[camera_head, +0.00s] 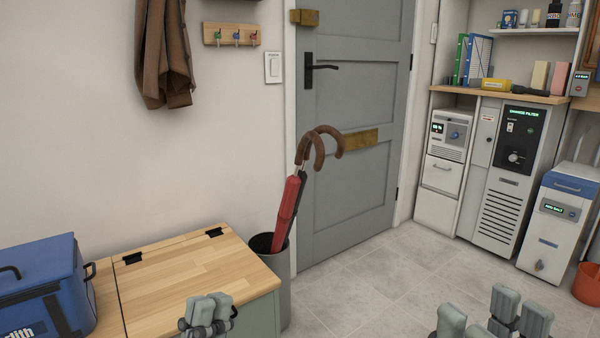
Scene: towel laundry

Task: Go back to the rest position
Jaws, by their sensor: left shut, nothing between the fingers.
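My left gripper (208,312) shows at the bottom edge, left of centre, in front of a wooden-topped chest (190,265). Its grey fingers are close together and hold nothing. My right gripper (490,322) shows at the bottom edge, right of centre, against the tiled floor. Its grey finger parts stand apart with a gap between them, and I see nothing in the gap. The lower parts of both grippers are cut off by the frame. No towel is in view.
A blue box bag (40,285) sits at the left. An umbrella bin (283,300) stands beside the chest, before a grey door (350,200). Appliance cabinets (510,170) and an orange bucket (586,284) are at the right. Floor (390,280) between is clear.

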